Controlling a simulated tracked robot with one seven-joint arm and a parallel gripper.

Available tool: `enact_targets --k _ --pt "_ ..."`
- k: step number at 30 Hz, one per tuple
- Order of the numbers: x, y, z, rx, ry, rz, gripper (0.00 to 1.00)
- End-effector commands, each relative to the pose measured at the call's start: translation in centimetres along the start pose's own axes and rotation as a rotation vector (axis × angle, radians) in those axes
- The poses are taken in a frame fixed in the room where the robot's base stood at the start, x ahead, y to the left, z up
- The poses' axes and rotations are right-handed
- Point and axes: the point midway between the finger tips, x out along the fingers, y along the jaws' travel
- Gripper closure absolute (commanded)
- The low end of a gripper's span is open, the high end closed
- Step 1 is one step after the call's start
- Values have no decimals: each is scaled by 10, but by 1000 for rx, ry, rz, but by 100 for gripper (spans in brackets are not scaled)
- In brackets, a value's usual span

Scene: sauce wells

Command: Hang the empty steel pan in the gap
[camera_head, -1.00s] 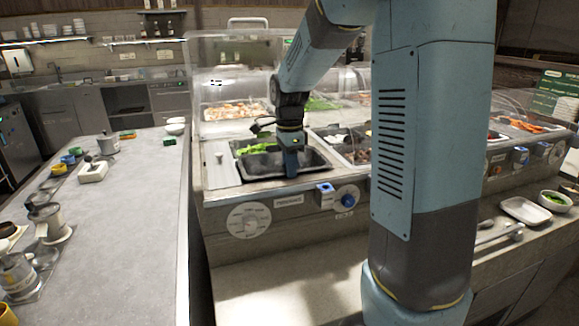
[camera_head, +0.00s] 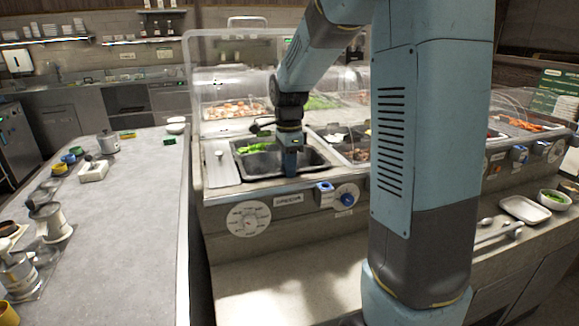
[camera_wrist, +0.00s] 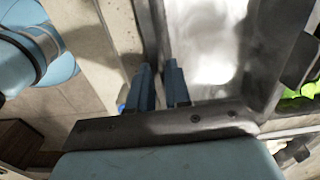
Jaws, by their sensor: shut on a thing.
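The empty steel pan (camera_head: 262,166) is at the front left opening of the counter, in front of green leaves (camera_head: 253,147). Its inside looks bare and dark grey in the head view and bright in the wrist view (camera_wrist: 207,45). My gripper (camera_head: 290,168) points down at the pan's right front part. In the wrist view its two blue fingers (camera_wrist: 160,88) stand close together on either side of the pan's wall, shut on it. I cannot tell whether the pan's rim rests fully on the counter edge.
Other food wells (camera_head: 350,146) lie to the right under clear covers (camera_head: 225,90). A white tray (camera_head: 525,209) and a bowl (camera_head: 555,201) stand right. A grey worktop (camera_head: 120,215) is left.

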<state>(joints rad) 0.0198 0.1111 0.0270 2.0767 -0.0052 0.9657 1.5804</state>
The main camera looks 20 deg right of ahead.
Motion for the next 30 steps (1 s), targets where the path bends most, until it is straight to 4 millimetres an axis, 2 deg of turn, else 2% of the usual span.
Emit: enact_targets --k 1,7,8,16,25,30 --pt "10 5 2 1 -3 22 100" --pt "10 5 2 1 -3 22 100" --pt "10 5 2 1 -3 22 79" --pt "10 5 3 0 -4 24 53" --pt "8 6 3 0 -4 27 52" --pt "-9 4 3 -1 -4 21 52"
